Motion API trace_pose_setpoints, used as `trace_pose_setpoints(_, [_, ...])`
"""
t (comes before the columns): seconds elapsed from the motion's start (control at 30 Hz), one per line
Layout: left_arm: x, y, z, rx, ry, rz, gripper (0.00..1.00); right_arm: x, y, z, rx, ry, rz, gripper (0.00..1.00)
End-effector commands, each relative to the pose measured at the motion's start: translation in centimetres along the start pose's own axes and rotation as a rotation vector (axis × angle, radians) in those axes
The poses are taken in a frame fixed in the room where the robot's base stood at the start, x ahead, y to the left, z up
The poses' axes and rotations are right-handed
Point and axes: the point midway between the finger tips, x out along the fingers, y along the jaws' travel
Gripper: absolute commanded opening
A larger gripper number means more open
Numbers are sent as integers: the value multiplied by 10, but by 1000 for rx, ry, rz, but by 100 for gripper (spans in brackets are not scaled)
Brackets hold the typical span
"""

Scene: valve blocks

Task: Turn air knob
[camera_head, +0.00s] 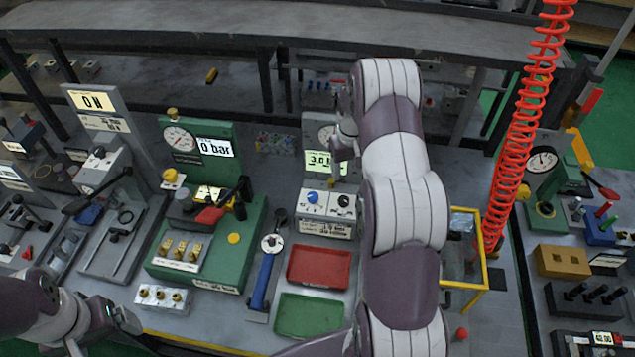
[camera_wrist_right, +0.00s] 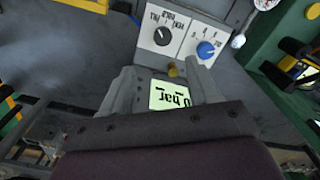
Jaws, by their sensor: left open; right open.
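The white control box (camera_head: 327,212) with a blue knob (camera_head: 312,197) and a black knob (camera_head: 343,201) stands at the centre of the bench. The pictures do not make clear which is the air knob. The right wrist view shows the blue knob (camera_wrist_right: 206,49) and the black knob (camera_wrist_right: 242,39) beyond the fingertips. My right gripper (camera_head: 338,150) is open and empty, above and behind the box, in front of the gauge panel. Its fingers (camera_wrist_right: 165,80) frame a lit display and touch neither knob. My left gripper (camera_head: 92,338) is open, partly cut off at the lower left.
The lit pressure display (camera_head: 319,163) stands behind the box. A red tray (camera_head: 319,267) and a green tray (camera_head: 309,315) lie in front. A green valve stand (camera_head: 205,245) is to the left. A yellow frame (camera_head: 464,284) and red coiled hose (camera_head: 522,130) are to the right.

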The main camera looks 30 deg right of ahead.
Motion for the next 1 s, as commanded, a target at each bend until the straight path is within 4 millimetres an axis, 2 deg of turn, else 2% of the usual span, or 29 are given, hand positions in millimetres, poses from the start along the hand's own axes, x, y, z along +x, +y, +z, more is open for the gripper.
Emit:
trace_pose_setpoints(0.03, [0,0,0,0,0,0,90,-7,2,-8,-24,14,4,61])
trace_pose_setpoints(0.07, [-1,0,0,0,-1,0,90,-6,1,-5,-45,-2,0,61])
trace_pose_setpoints(0.17, [-8,0,-1,0,-1,0,90,6,0,-3,-64,-12,-3,61])
trace_pose_setpoints(0.4, [-33,0,-4,0,0,0,90,66,-1,-2,-63,-12,-3,61])
trace_pose_setpoints(0.6, [-43,0,-5,0,0,0,90,104,-1,-2,-63,-8,-2,61])
trace_pose_setpoints(0.8, [-45,0,-5,0,0,0,90,118,-1,-3,-63,-5,-1,61])
trace_pose_setpoints(1.0, [-45,0,-5,0,0,0,90,119,-1,-3,-63,-5,-1,61])
